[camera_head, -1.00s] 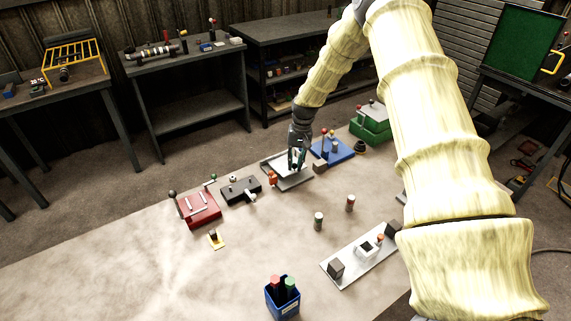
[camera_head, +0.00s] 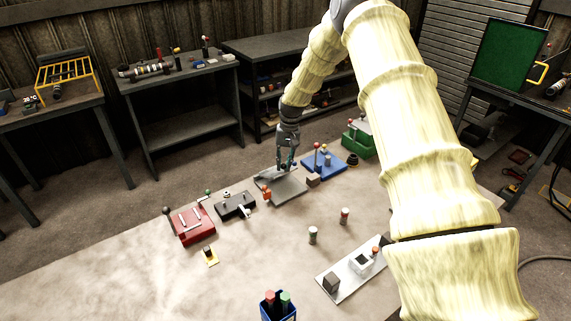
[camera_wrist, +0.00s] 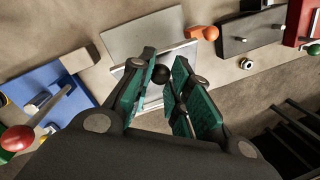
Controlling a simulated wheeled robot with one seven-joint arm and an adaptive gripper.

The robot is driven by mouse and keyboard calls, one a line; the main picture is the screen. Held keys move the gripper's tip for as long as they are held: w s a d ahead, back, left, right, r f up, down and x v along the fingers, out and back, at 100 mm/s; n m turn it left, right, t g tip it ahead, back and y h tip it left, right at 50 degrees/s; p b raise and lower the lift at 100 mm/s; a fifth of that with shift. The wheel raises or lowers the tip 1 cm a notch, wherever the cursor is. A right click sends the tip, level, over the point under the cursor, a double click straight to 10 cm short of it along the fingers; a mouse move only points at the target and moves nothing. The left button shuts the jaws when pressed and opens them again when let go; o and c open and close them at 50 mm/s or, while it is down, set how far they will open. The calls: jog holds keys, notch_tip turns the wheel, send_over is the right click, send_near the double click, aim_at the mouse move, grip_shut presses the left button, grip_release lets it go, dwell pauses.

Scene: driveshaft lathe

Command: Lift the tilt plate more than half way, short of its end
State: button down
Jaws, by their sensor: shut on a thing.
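The tilt plate (camera_head: 267,173) is a thin light-grey plate on a flat grey base (camera_head: 284,188) at the table's far edge. It stands raised at a steep angle, with the bare base showing in front of it. In the wrist view its edge (camera_wrist: 150,56) shows as a narrow strip beside the base (camera_wrist: 142,32). A black ball knob (camera_wrist: 160,74) sits between the fingers. My gripper (camera_head: 286,166) is shut on this knob; its fingers also show in the wrist view (camera_wrist: 160,84). The exact tilt angle is hard to tell.
An orange piece (camera_head: 266,193) sits at the base's left corner. A black fixture (camera_head: 234,206) and a red fixture (camera_head: 192,226) stand further left. A blue fixture with a red-knobbed lever (camera_head: 323,166) is close on the right.

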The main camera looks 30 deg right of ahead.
jog(key=shift+w+a, duration=0.1)
jog(key=shift+w, duration=0.1)
jog(key=c, duration=1.6)
grip_release()
jog(key=o, duration=0.3)
jog(key=shift+w+f, duration=0.2)
jog(key=shift+f, duration=0.05)
jog(key=shift+w+f, duration=0.15)
jog(key=shift+s+d+r, duration=0.2)
jog(key=shift+s+r, duration=0.05)
jog(key=shift+s, duration=0.15)
jog(key=shift+w+r, duration=0.15)
jog(key=shift+r, duration=0.45)
notch_tip(320, 180, up, 10)
jog(key=d, duration=0.1)
jog(key=shift+w+d+r, duration=0.15)
jog(key=shift+w+d, duration=0.05)
jog(key=shift+d, duration=0.15)
